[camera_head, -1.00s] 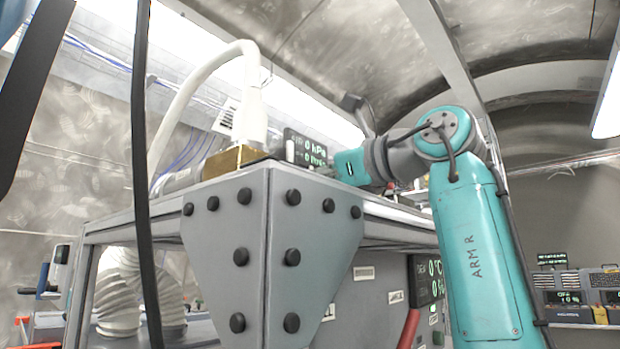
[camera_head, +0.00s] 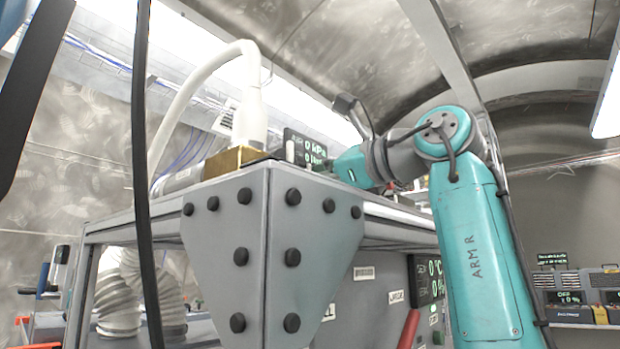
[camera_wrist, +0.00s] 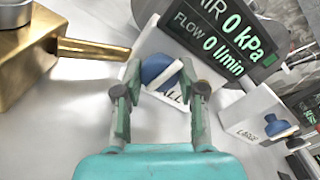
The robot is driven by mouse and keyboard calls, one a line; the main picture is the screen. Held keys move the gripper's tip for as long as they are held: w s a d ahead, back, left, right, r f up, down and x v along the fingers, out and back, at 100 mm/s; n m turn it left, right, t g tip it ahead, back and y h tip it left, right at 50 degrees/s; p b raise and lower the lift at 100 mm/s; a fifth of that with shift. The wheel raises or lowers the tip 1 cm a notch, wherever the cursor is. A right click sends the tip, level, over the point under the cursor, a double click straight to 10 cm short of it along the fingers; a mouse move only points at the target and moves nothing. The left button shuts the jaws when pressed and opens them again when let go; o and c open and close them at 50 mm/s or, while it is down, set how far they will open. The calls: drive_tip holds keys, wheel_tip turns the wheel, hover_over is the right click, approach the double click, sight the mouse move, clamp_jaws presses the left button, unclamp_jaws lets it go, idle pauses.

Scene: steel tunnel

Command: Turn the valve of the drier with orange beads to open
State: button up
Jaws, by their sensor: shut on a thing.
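In the wrist view my gripper (camera_wrist: 162,90) is shut on a blue valve knob (camera_wrist: 158,70) with a pale bar along one side. The knob sits on a white block with a label that reads partly "ALL". A second blue knob (camera_wrist: 276,127) on a white block labelled "LARGE" stands to the right, clear of the fingers. In the head view the teal wrist (camera_head: 355,166) reaches over the bench top, and the fingertips are hidden there. I see no orange beads in either view, and I cannot tell which drier the held knob serves.
A dark display (camera_wrist: 225,35) reads air 0 kPa and flow 0 l/min, close behind the fingers. A brass block (camera_wrist: 35,50) with a spout lies left of the gripper. A white hose (camera_head: 195,85) rises from the bench. The grey bench corner (camera_head: 268,240) is in front.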

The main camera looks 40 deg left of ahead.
drive_tip(key=o, duration=1.1)
drive_tip(key=shift+o, duration=0.2)
drive_tip(key=d, duration=0.8)
drive_tip(key=s+d, duration=0.1)
drive_tip(key=d, duration=0.3)
